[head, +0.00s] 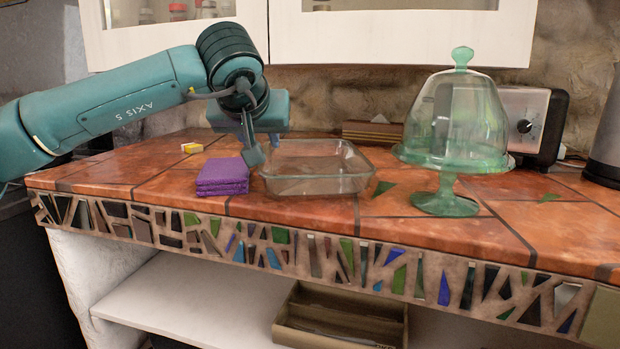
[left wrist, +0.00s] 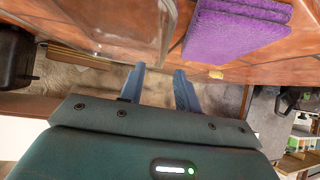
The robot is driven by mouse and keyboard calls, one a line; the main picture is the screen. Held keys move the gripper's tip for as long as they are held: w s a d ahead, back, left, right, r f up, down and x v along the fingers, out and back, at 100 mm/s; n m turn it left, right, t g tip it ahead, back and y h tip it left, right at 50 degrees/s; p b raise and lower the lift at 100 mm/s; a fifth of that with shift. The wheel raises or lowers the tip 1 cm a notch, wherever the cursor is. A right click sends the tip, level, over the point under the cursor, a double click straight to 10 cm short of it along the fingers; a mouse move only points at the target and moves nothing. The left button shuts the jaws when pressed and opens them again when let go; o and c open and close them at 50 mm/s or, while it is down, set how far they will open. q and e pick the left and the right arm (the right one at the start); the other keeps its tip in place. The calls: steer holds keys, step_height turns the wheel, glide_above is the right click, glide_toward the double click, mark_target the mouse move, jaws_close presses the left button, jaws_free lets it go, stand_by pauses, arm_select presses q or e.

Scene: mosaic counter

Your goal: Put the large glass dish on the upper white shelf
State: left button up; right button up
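The large glass dish (head: 318,184), clear and rectangular, stands on the tiled counter (head: 400,236) right of a purple stack. My left gripper (head: 263,148) is at the dish's left rim, with its fingers apart. In the left wrist view the dish (left wrist: 100,22) fills the upper left, and its edge lines up with the gap between the two blue fingers (left wrist: 159,74). Whether a finger touches the glass cannot be told. A white shelf (head: 165,300) lies under the counter. My right gripper is not in view.
The purple stack (head: 222,176) is close left of the dish; a small yellow box (head: 192,148) is behind it. A green glass cake stand (head: 447,203) stands right, before a toaster (head: 520,115). A brown open box (head: 340,320) sits on the shelf. White wall cabinets (head: 400,36) hang above.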

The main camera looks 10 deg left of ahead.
arm_select(q)
steer(key=b+x, duration=0.2)
steer(key=x, duration=0.5)
steer(key=shift+a, duration=0.15)
steer(key=shift+c, duration=0.4)
steer(key=shift+r, duration=0.1)
jaws_close()
stand_by(0.7)
steer(key=shift+r, duration=0.1)
